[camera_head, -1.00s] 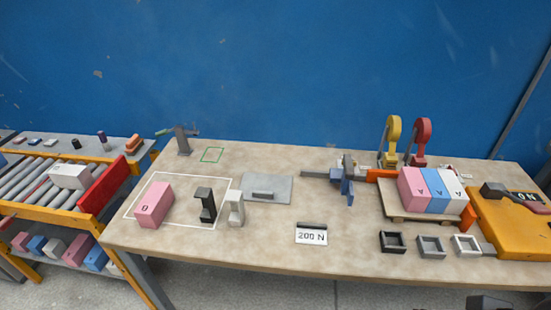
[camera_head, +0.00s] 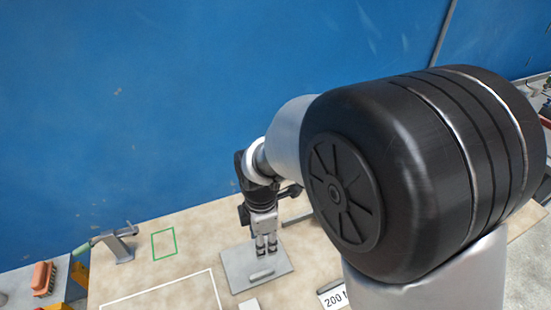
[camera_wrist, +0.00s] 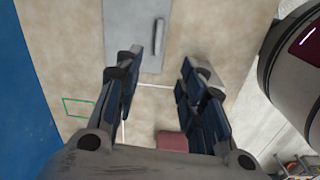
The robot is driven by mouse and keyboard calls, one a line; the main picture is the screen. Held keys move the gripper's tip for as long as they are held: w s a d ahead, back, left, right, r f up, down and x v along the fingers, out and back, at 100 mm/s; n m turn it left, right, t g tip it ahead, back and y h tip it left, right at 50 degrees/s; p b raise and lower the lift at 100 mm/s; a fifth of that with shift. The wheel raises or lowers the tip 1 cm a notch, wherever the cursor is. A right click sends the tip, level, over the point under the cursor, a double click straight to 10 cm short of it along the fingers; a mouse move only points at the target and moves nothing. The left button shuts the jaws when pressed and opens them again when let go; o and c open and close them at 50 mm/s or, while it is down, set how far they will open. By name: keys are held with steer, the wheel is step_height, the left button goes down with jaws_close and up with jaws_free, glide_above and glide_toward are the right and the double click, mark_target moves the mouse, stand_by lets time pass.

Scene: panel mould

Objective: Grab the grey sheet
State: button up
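The grey sheet (camera_head: 238,272) is a flat plate with a raised bar handle (camera_head: 262,275), lying on the beige table. My gripper (camera_head: 267,247) points down above the sheet, near its handle, in the head view; I cannot tell the exact height. In the wrist view the sheet (camera_wrist: 128,22) is at the top, with its handle (camera_wrist: 159,38) upright in the picture. The two fingers of my gripper (camera_wrist: 160,70) are spread apart with nothing between them. The left finger covers part of the sheet's lower edge.
A green outline (camera_head: 163,243) and a clamp-like tool (camera_head: 117,244) are to the left. A "200 N" sign (camera_head: 331,298) is at the lower right, partly hidden by my arm. A pink block (camera_wrist: 172,141) and a pale piece (camera_wrist: 209,76) show in the wrist view.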

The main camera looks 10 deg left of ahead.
step_height(320, 180, down, 2)
steer(key=a+n, duration=0.1)
steer(key=a, duration=0.1)
steer(key=b, duration=0.4)
glide_above(261, 273)
step_height(261, 273, down, 12)
steer(key=shift+a+r, duration=0.15)
steer(key=shift+r, duration=0.05)
steer(key=shift+d+f+b, duration=0.2)
steer(key=shift+f+b, duration=0.95)
steer(key=shift+f, duration=1.55)
steer(key=shift+r, duration=0.1)
steer(key=shift+c, duration=0.2)
jaws_close()
